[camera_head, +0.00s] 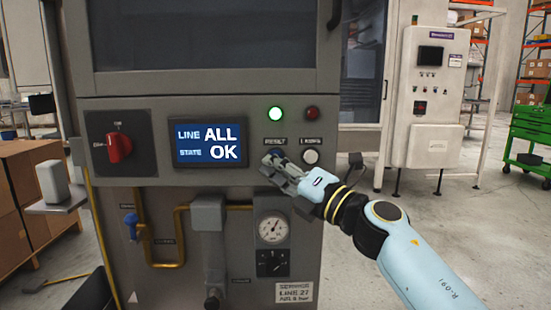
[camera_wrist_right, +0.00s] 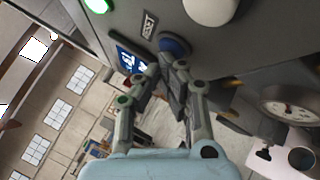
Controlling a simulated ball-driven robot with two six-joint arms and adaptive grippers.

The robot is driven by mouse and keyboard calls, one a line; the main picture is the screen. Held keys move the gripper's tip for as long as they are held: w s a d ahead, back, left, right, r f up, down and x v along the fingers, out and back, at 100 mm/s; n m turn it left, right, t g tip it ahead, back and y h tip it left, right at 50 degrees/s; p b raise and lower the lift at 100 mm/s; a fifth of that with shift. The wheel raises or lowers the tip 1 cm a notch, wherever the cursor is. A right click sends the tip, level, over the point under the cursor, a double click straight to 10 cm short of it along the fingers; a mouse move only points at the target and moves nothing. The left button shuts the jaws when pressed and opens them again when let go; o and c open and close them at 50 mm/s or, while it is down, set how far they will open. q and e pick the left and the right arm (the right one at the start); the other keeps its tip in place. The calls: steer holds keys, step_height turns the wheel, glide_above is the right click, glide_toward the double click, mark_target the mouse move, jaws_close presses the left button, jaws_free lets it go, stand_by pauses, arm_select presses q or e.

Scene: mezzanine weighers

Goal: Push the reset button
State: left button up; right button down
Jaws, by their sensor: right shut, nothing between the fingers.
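The reset button is hidden behind my right gripper (camera_head: 272,165) in the head view, under a small label (camera_head: 275,142) on the grey machine panel. In the right wrist view a round blue button (camera_wrist_right: 175,46) shows just beyond the fingertips of my right gripper (camera_wrist_right: 172,66). The fingers are shut and empty, with their tips at or very near the button. I cannot tell whether they touch it. The screen (camera_head: 210,143) reads "LINE STATE ALL OK". The green lamp (camera_head: 275,114) is lit. My left gripper is not in view.
A white button (camera_head: 310,156) sits right of the gripper, under a dark red lamp (camera_head: 312,113). A red rotary switch (camera_head: 119,147) is at the left. A gauge (camera_head: 272,229) and yellow pipes (camera_head: 165,264) lie below. Open floor (camera_head: 480,240) lies to the right.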

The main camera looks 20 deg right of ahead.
stand_by(0.5)
steer(key=shift+s+a+p, duration=0.2)
steer(key=shift+s+p, duration=0.2)
steer(key=shift+s, duration=0.35)
steer(key=s+p, duration=0.1)
steer(key=s, duration=0.1)
steer(key=s+a, duration=0.1)
steer(key=s, duration=0.1)
steer(key=shift+s+a+p, duration=0.2)
steer(key=shift+s+p, duration=0.15)
steer(key=shift+s, duration=0.05)
stand_by(0.4)
